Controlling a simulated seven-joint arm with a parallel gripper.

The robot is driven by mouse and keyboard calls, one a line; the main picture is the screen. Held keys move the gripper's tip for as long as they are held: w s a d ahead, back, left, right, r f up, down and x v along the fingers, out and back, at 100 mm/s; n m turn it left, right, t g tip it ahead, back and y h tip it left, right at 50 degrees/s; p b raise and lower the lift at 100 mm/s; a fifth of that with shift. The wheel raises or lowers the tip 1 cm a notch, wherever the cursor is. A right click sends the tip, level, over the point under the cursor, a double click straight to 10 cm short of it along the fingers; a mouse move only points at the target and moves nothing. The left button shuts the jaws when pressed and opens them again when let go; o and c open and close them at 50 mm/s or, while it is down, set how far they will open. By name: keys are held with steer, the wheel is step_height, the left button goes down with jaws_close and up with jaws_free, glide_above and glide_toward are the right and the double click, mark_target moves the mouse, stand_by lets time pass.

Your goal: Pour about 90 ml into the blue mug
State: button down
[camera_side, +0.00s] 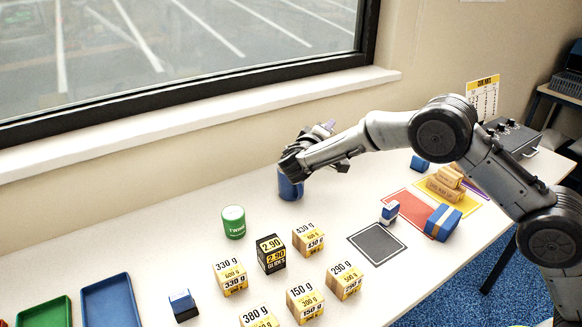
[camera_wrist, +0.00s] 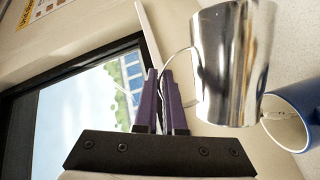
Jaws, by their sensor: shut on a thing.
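A shiny metal jug (camera_wrist: 232,65) fills the upper right of the wrist view. My gripper (camera_wrist: 162,98), with purple fingers, is shut on the jug's thin handle. The jug seems tipped well over, with one end close to the mug's rim. The blue mug (camera_wrist: 299,110) is at the right edge of the wrist view, its pale inside partly showing. In the side view the blue mug (camera_side: 290,187) stands upright on the table, with my gripper (camera_side: 303,150) just above it. The jug is hard to make out there. I cannot tell the liquid level in the mug.
A green tin (camera_side: 233,222) stands left of the mug. Several weight-marked cartons (camera_side: 306,240) and a black price box (camera_side: 271,254) are in front. Red (camera_side: 410,214) and dark (camera_side: 377,243) mats lie to the right. The window wall is close behind. Trays (camera_side: 110,302) are at front left.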

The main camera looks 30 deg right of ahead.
steer(key=shift+w+a+r+n, duration=0.4)
steer(key=shift+w+a+n, duration=0.1)
steer(key=shift+a, duration=0.25)
steer(key=shift+s+d, duration=0.15)
steer(key=d+m, duration=0.1)
steer(key=s+d+f+m, duration=0.1)
steer(key=s+d+f+y, duration=0.1)
steer(key=shift+s+d+m, duration=0.1)
steer(key=shift+d+m, duration=0.15)
steer(key=shift+m, duration=0.15)
steer(key=shift+s+d+r+m, duration=0.1)
steer(key=shift+s+d+m, duration=0.1)
steer(key=shift+d+m, duration=0.15)
steer(key=shift+s+d+m+y, duration=0.15)
steer(key=shift+m+y, duration=0.15)
steer(key=shift+m, duration=0.05)
steer(key=shift+s+d+f+m+y, duration=0.15)
steer(key=shift+f+m+y, duration=0.1)
steer(key=shift+f, duration=0.2)
steer(key=shift+s+d+f+m+y, duration=0.15)
steer(key=shift+f+m, duration=0.1)
steer(key=shift+f, duration=0.2)
steer(key=shift+w, duration=0.15)
steer(key=shift+d+f, duration=0.1)
